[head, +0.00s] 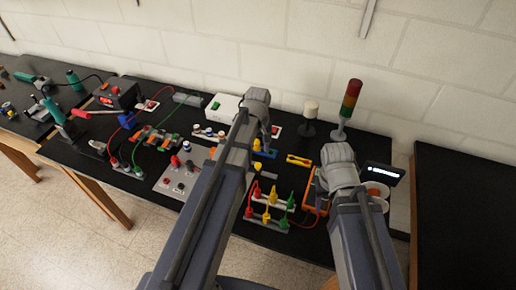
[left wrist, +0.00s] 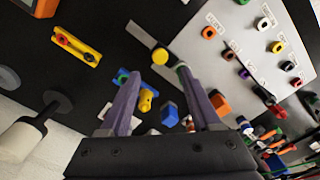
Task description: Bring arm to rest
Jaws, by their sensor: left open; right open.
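My left arm reaches over the black bench from below, and its left gripper (head: 266,138) is above the middle of the bench. In the left wrist view the left gripper (left wrist: 158,82) has its two purple-grey fingers spread apart, with nothing held. A yellow piece (left wrist: 147,100) and a blue piece (left wrist: 122,78) show beyond and between the fingers. My right gripper (head: 325,175) is over the right part of the bench, close to an orange-edged device (head: 311,201). Its fingers are mostly hidden by its own wrist, and no held object shows.
A grey panel with sockets (head: 172,185) lies left of my left arm. Yellow, red and green plugs (head: 268,205) stand between the arms. A white box (head: 224,107) is near the wall.

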